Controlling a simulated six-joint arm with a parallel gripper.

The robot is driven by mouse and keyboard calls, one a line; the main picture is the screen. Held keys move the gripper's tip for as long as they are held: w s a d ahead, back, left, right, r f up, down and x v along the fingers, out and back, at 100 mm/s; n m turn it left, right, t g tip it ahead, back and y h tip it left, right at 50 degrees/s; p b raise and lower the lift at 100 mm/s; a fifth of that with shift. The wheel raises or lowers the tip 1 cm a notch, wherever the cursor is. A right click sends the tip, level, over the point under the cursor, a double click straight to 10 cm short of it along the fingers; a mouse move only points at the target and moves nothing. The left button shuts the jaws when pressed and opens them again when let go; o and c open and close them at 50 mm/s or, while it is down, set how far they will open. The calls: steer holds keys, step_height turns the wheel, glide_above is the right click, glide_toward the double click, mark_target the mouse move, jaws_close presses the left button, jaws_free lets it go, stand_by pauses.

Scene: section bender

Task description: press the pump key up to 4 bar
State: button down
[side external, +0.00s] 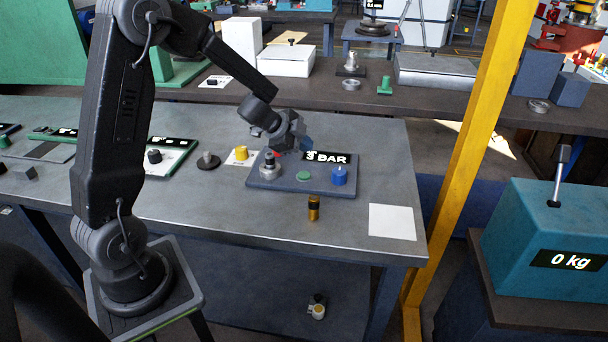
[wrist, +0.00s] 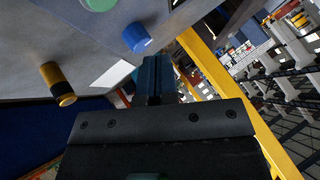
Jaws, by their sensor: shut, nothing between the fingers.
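A blue-grey panel (side external: 318,187) on the bench carries a black display (side external: 326,157) reading 3 BAR. On it are a round green key (side external: 303,175), a blue knob (side external: 340,176) and a metal fitting (side external: 269,167). A bit of red shows beside the fitting, partly behind my gripper. None of these is labelled as the pump key. My gripper (side external: 306,146) is shut and empty above the back of the panel, apart from the green key. In the wrist view its closed fingers (wrist: 153,68) show below the blue knob (wrist: 137,38); the green key (wrist: 98,3) is cut by the top edge.
A black-and-gold cylinder (side external: 314,208) stands in front of the panel, with a white sheet (side external: 392,222) to its right. A yellow knob (side external: 241,153) and a dark round piece (side external: 208,161) are left of the panel. A yellow post (side external: 465,150) rises beyond the bench's right edge.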

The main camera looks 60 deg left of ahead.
mark_target(304, 176)
steer(key=shift+f, duration=2.95)
steer(key=shift+f, duration=0.1)
steer(key=shift+f, duration=0.3)
steer(key=shift+f, duration=0.45)
steer(key=shift+r, duration=0.15)
stand_by(0.4)
steer(key=shift+r, duration=0.75)
steer(key=shift+r, duration=2.5)
